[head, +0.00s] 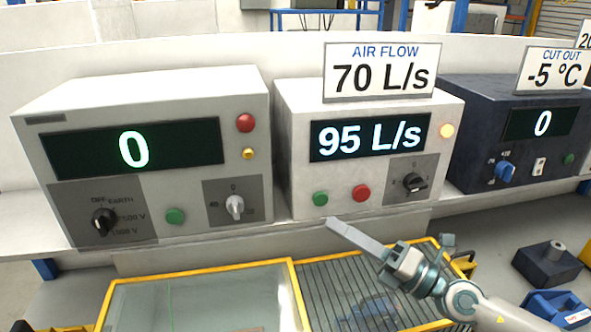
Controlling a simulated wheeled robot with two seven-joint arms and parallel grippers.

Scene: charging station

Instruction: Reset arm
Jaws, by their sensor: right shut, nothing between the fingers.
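My right gripper (343,232) comes in from the lower right. Its long fingers are together, with nothing between them. Its tip is just below the front of the middle white box (300,110), over the yellow-framed grating; I cannot tell whether it touches anything. That box's screen (370,137) reads 95 L/s, and the AIR FLOW sign (380,71) on top reads 70 L/s. My left gripper is not in view.
A larger white box (140,90) on the left shows 0. A dark box (475,110) on the right shows 0, with a -5 °C CUT OUT sign (552,71). Below are a yellow-framed glass panel (200,295), a black block (547,263) and a blue bin (556,307).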

